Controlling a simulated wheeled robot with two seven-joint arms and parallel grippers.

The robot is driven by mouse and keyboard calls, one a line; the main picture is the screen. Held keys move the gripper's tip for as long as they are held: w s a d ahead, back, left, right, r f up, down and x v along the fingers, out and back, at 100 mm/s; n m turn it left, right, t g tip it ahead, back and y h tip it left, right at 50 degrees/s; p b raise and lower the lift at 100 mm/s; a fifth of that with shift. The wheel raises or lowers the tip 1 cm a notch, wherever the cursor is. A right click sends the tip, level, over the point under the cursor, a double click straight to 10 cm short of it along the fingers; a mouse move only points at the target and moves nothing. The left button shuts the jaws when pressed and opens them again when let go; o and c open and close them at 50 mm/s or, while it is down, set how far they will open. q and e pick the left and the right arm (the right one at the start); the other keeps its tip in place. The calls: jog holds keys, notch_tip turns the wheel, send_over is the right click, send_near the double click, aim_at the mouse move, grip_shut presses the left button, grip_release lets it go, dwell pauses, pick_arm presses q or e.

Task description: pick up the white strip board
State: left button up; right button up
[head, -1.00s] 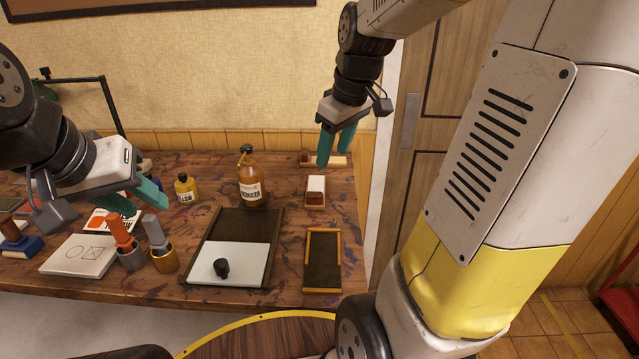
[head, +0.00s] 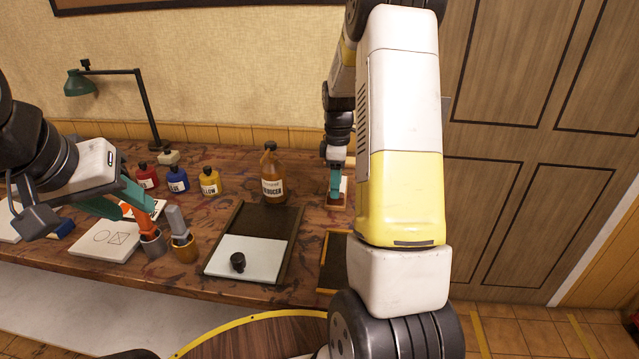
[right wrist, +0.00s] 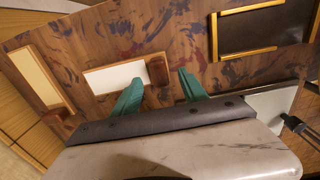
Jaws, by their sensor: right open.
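The white strip board (right wrist: 113,77) lies on the table in the right wrist view, a pale strip with a brown block (right wrist: 157,70) at one end. In the head view the board (head: 345,186) is mostly hidden behind my right gripper and arm. My right gripper (right wrist: 158,82) is open, with its teal fingertips on either side of the brown block in the wrist view. In the head view the right gripper (head: 335,190) points down at the board; contact cannot be told.
A cream strip in a wooden frame (right wrist: 36,76) lies near the board. A dark wood-framed tray (right wrist: 250,30) is on its other side. A brown bottle (head: 272,178) stands left of my right gripper. A dark tray (head: 277,220) holds a white plate.

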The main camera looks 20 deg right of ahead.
jog(key=shift+w+f, duration=0.1)
jog(key=shift+f, duration=1.45)
grip_shut()
jog(key=shift+r, duration=0.15)
